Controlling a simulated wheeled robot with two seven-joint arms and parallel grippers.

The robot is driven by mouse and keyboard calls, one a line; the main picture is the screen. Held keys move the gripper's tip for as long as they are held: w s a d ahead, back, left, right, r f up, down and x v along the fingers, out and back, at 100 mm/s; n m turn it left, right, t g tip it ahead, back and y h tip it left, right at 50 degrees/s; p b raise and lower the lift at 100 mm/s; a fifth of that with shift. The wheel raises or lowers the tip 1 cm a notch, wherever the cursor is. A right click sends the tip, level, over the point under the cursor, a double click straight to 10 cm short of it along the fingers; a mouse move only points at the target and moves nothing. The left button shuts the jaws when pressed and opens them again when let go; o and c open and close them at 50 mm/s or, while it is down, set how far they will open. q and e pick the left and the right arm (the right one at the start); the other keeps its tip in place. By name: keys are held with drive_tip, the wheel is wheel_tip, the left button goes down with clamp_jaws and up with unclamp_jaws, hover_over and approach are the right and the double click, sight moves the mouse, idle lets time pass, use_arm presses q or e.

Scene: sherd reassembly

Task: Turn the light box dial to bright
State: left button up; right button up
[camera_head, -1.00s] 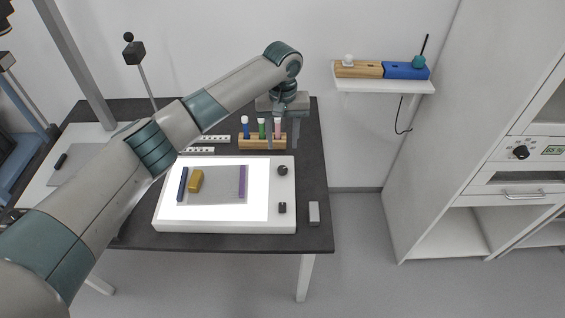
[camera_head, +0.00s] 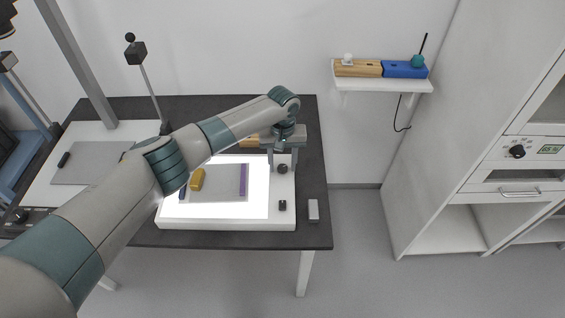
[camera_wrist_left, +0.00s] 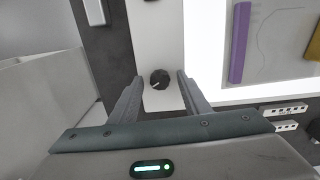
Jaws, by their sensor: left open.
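The white light box (camera_head: 230,225) lies on the dark table with its panel glowing white. On its right strip is a round black dial (camera_head: 282,169), with a smaller dark knob (camera_head: 282,205) nearer the front edge. My left gripper (camera_head: 282,160) is open over the round dial at the strip's back end. In the left wrist view the dial (camera_wrist_left: 159,79) shows between the tips of the open left gripper (camera_wrist_left: 159,77), with clear space on both sides; a pale pointer mark shows on it. Whether the fingertips are level with the dial I cannot tell. My right gripper is not in view.
A yellow block (camera_head: 197,180) and a purple strip (camera_head: 243,180) lie on a grey sheet on the panel. A small grey block (camera_head: 313,210) sits right of the box. My left arm hides most of the wooden vial rack (camera_head: 249,141). A wall shelf (camera_head: 385,84) hangs back right.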

use_arm(q)
drive_tip(key=c, duration=1)
drive_tip(key=shift+c, duration=0.2)
